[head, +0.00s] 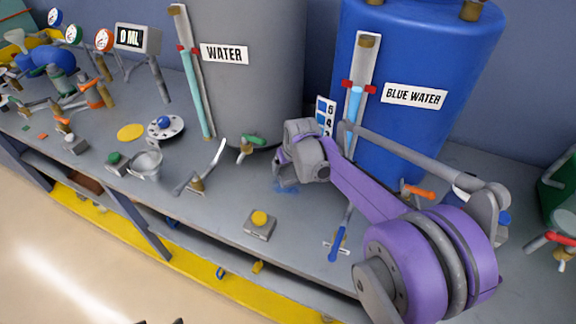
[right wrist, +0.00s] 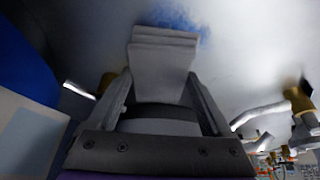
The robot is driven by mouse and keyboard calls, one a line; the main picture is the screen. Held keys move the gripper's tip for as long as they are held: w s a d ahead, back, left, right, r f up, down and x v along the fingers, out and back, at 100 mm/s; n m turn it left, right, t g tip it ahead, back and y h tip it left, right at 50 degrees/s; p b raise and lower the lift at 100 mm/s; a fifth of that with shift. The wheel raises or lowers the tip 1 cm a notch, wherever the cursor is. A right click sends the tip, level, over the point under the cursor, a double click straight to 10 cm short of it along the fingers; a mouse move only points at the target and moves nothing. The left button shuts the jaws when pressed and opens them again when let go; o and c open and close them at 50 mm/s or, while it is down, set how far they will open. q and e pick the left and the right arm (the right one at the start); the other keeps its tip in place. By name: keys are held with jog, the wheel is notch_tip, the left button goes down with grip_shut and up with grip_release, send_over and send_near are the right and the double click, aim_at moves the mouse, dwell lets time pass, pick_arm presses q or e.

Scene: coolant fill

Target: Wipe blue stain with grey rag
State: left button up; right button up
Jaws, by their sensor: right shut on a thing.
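The grey rag (right wrist: 164,52) is a folded, layered pad between the fingers of my right gripper (right wrist: 160,88), which is shut on it. The blue stain (right wrist: 182,18) is a smeared patch on the grey bench top, just beyond and partly behind the rag's far edge. In the head view the stain (head: 287,189) shows just below my right gripper (head: 283,160), in front of the tanks. The rag is mostly hidden by the gripper there. I cannot tell whether the rag touches the bench. My left gripper is not in view.
A grey WATER tank (head: 250,90) and a BLUE WATER tank (head: 425,45) stand behind. A yellow-button box (head: 260,224), a blue-handled lever (head: 338,243) and a green-handled valve (head: 252,142) are nearby. The bench's front edge lies below.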

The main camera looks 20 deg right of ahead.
jog(key=shift+f+b, duration=0.7)
jog(key=shift+f, duration=0.35)
dwell(0.5)
